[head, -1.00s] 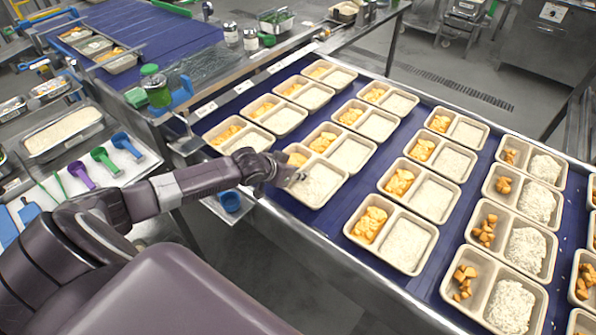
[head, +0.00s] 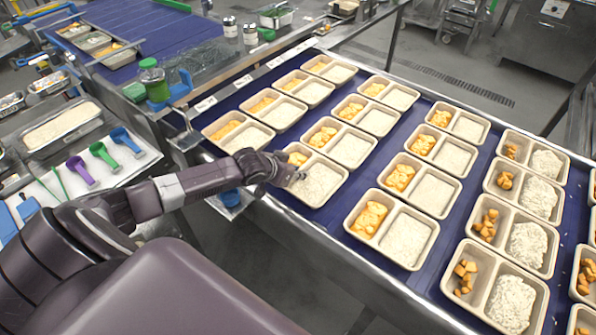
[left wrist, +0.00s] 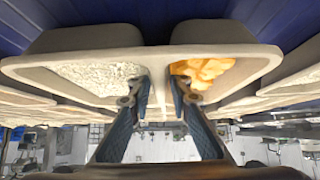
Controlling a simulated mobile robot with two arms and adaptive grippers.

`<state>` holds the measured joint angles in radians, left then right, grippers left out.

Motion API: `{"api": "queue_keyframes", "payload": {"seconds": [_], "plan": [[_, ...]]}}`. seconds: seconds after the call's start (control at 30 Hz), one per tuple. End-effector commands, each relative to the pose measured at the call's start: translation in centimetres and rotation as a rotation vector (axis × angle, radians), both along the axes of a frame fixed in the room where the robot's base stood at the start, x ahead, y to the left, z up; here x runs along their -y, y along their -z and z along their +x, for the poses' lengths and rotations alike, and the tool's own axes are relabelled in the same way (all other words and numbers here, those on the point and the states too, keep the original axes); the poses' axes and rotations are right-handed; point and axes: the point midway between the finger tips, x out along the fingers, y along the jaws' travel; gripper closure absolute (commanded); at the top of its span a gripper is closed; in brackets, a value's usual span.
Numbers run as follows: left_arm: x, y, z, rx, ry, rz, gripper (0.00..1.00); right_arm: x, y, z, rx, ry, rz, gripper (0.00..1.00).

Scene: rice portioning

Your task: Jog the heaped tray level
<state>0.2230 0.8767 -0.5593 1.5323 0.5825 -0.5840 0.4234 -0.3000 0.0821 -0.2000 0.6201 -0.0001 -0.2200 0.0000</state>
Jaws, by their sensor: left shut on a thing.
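A beige two-compartment tray (head: 332,194) sits at the near left edge of the blue conveyor, with orange food in its left compartment and white rice (head: 320,180) in its right one. In the left wrist view the fingers (left wrist: 162,92) stand either side of the divider on the tray (left wrist: 155,54), one by the rice (left wrist: 95,73) and one by the orange food (left wrist: 204,70). The rice's exact surface is hard to judge. My right gripper is not in view.
More filled trays stand in rows on the blue conveyor (head: 338,208); one (head: 427,262) is to the right, and several farther right hold mounded rice. A rice pan (head: 62,128) and coloured scoops (head: 103,155) lie on the left bench. A metal rail edges the conveyor.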

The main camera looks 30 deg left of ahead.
Motion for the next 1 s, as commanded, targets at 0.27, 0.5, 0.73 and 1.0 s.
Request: {"api": "queue_keyframes", "payload": {"seconds": [0.27,0.5,0.73,1.0], "plan": [[-0.01,0.54,0.06,0.002,-0.001,-0.001,1.0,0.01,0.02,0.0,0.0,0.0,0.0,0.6],[-0.03,0.57,0.07,0.002,0.001,0.001,0.78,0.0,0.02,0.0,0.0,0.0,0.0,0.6],[-0.04,0.62,0.02,0.001,0.0,0.0,0.62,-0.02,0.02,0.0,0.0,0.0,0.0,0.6],[-0.08,0.62,-0.28,-0.003,-0.001,0.001,0.62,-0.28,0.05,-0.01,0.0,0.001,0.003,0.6]]}}
